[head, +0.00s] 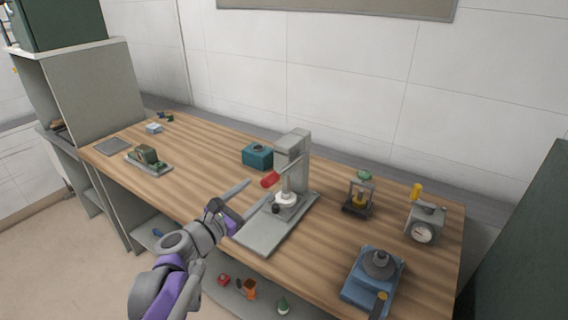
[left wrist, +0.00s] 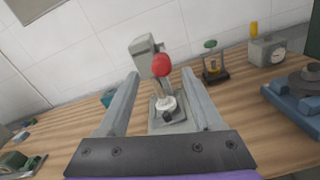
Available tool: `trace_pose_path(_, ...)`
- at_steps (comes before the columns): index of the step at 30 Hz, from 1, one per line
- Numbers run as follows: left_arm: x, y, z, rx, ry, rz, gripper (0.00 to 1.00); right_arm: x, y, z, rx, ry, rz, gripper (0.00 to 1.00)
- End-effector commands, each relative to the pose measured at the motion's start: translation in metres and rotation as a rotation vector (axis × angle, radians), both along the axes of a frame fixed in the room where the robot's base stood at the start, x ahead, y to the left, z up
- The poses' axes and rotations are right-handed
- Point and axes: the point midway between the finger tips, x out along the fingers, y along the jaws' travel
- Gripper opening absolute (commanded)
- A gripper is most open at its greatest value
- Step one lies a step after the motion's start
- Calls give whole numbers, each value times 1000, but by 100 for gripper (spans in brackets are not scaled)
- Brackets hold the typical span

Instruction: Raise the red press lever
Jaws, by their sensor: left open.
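The red press lever (head: 270,180) has a red knob on a thin grey arm and belongs to a grey press (head: 291,160) on the wooden bench. In the left wrist view the red knob (left wrist: 161,64) shows ahead, between the lines of my two fingers and near their tips. My left gripper (head: 240,200) is open and empty, with its fingers pointing at the press from the front left. A gap shows between the fingers and the knob in the head view. A white round part (head: 286,198) sits on the press base below. My right gripper is not in view.
A teal box (head: 257,156) stands just behind left of the press. A small brass-and-glass device (head: 359,197), a dial gauge (head: 424,226) and a blue fixture (head: 373,278) stand to the right. The left middle of the bench (head: 190,160) is clear.

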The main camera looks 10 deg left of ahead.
Motion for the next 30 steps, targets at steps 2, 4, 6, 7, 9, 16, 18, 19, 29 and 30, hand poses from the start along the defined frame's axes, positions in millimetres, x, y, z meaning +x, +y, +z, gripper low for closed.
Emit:
trace_pose_path(2, 11, -5, -1, 0, 1, -3, 68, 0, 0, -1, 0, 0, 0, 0)
trace_pose_path(4, 23, -11, -1, 1, 1, -5, 68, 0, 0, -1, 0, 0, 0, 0)
trace_pose_path(6, 36, -16, -1, 2, 0, -5, 68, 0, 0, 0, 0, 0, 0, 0)
trace_pose_path(7, 42, -19, -1, 2, 1, -6, 68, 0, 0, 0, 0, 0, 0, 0)
trace_pose_path(9, 54, -23, -1, 3, 0, -5, 68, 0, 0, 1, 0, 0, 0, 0)
trace_pose_path(16, 84, -35, -1, 4, -1, -4, 68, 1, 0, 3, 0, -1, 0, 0)
trace_pose_path(18, 88, -36, -1, 4, 0, -3, 68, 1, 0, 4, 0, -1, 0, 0)
trace_pose_path(19, 90, -37, -1, 4, 0, -3, 68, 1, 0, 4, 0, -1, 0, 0)
trace_pose_path(29, 92, -37, -1, 6, 1, -2, 66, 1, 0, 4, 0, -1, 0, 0)
trace_pose_path(30, 92, -38, -1, 6, 1, -2, 58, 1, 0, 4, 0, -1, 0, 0)
